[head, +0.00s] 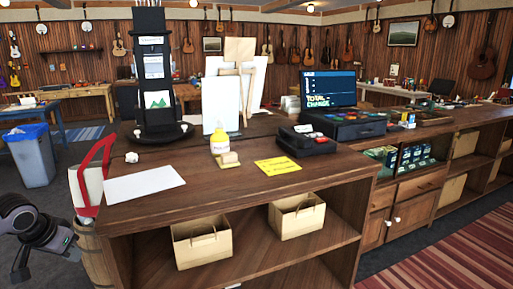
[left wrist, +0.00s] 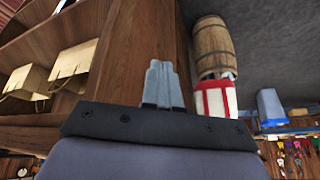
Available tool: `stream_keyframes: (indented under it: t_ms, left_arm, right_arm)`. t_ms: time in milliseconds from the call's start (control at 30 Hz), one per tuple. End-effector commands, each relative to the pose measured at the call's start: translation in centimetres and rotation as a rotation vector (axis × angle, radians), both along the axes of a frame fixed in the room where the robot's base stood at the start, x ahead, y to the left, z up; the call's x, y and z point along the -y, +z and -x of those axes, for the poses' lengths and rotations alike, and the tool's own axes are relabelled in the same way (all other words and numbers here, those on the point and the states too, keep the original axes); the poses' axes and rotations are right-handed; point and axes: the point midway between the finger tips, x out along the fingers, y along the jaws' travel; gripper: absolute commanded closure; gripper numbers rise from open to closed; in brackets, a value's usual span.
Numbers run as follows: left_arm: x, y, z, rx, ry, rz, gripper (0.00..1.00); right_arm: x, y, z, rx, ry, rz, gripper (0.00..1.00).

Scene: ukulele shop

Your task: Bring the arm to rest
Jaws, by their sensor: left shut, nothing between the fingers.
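My left gripper (left wrist: 162,70) is shut and empty in the left wrist view, its two grey fingers pressed together. In the head view it shows at the lower left (head: 48,238), low beside the left end of the wooden counter (head: 230,188). It holds nothing and appears apart from the counter. My right gripper is in neither view.
A barrel (head: 92,258) with a red and white bag (head: 90,185) stands at the counter's left end, close to my left gripper. A blue-lined bin (head: 32,160) is behind. Paper bags (head: 202,240) sit on the shelf. A striped rug (head: 450,250) lies at right.

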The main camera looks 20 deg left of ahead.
Motion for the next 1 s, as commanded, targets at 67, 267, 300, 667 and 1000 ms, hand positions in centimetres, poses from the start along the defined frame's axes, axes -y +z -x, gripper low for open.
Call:
stream_keyframes:
  t_ms: [67, 267, 300, 667, 1000]
  left_arm:
    - [0.7, -4.5, 1.7, 0.001, -0.021, 0.011, 1.00]
    - [4.4, -13.4, 5.5, 0.030, -0.101, 0.013, 1.00]
    - [5.6, -14.9, 6.3, 0.038, -0.120, 0.016, 1.00]
    - [19.7, -23.8, 11.5, 0.185, -0.280, 0.054, 1.00]
    - [33.6, -23.2, 12.7, 0.403, -0.371, 0.069, 1.00]
  right_arm:
    - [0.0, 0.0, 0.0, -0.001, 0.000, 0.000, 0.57]
    - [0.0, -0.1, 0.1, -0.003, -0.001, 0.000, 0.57]
    - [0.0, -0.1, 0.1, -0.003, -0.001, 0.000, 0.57]
    - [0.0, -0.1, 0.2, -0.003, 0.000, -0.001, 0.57]
    - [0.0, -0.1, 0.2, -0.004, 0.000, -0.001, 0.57]
